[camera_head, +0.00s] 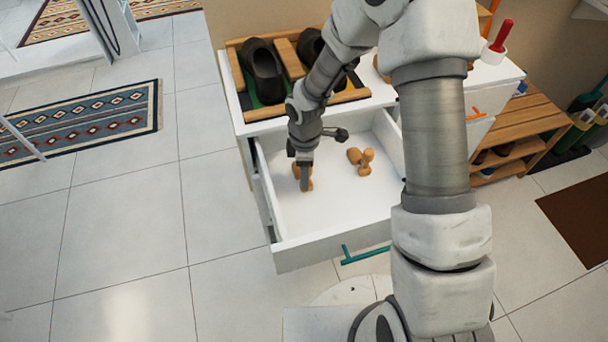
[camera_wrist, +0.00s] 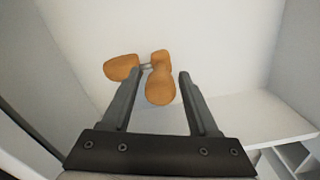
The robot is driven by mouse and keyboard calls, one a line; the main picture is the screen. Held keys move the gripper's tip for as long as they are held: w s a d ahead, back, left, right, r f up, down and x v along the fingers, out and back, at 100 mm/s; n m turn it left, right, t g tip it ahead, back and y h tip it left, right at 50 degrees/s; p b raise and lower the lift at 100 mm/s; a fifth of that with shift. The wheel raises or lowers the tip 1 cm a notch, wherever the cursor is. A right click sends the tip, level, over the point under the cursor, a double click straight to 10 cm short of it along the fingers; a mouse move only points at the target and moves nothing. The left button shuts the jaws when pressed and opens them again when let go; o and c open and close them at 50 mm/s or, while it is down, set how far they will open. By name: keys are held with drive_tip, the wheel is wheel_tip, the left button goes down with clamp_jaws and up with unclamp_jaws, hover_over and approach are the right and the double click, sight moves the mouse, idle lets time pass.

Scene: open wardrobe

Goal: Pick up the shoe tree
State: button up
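One wooden shoe tree (camera_head: 296,170) lies in the open white drawer, near its left side. My gripper (camera_head: 304,185) points down over this shoe tree and partly hides it in the head view. In the wrist view, the shoe tree (camera_wrist: 122,67) has orange-brown wooden parts joined by a metal piece. My gripper's fingers (camera_wrist: 159,75) are open on either side of its nearer rounded part, with gaps visible on both sides. A second wooden shoe tree (camera_head: 361,160) lies apart in the drawer, to the right of my gripper.
The drawer (camera_head: 330,250) has raised walls around the shoe trees and a teal handle (camera_head: 365,255) in front. Dark shoes (camera_head: 263,72) stand in a wooden rack on the cabinet above. Bare drawer floor lies between the shoe trees and the front wall.

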clamp_jaws()
drive_tip(key=shift+r, duration=0.1)
